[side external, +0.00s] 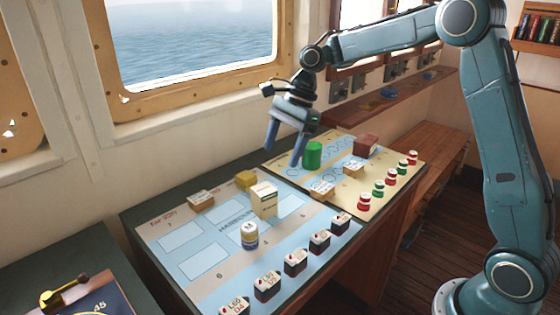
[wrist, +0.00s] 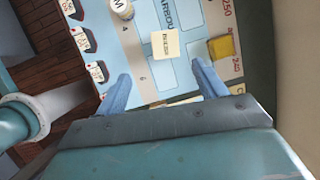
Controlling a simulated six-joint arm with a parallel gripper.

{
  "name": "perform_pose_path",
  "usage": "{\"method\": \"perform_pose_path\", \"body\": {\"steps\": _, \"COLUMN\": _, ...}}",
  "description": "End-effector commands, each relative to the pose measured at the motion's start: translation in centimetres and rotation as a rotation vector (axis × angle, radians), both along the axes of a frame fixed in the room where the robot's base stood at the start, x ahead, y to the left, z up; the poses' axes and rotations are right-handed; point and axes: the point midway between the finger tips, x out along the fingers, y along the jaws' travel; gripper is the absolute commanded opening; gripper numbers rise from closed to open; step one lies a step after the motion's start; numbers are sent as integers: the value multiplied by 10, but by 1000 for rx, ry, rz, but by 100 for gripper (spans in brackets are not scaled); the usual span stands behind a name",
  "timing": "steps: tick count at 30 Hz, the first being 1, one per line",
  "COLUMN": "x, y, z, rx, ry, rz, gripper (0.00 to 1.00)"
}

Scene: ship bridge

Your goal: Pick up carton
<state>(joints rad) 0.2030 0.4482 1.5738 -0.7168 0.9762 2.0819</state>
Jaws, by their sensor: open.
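A cream carton (side external: 264,199) stands upright near the middle of the chart-covered table in the side view. In the wrist view the carton (wrist: 165,45) lies ahead of the space between the fingers, with dark print on its top. My gripper (side external: 283,156) is open and empty, above the table behind and to the right of the carton, fingers pointing down. In the wrist view my gripper's two fingers (wrist: 160,84) are wide apart. The gripper and the carton are apart.
Close to the carton are a yellow block (side external: 245,180), a white-and-yellow jar (side external: 250,236) and a tan block (side external: 201,200). A green cylinder (side external: 312,155) stands near the fingers. Several black-and-white blocks line the front edge; small red and green jars stand at right.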

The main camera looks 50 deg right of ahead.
Motion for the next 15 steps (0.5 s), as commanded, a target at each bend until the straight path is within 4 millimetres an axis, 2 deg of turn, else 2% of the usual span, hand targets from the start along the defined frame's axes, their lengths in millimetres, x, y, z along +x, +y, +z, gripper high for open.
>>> {"method": "perform_pose_path", "body": {"steps": 5, "x": 11, "y": -3, "z": -14, "rx": 25, "ry": 51, "rz": -72, "gripper": 71}}
{"method": "perform_pose_path", "body": {"steps": 15, "x": 13, "y": -2, "z": -19, "rx": 30, "ry": 61, "rz": -87, "gripper": 71}}
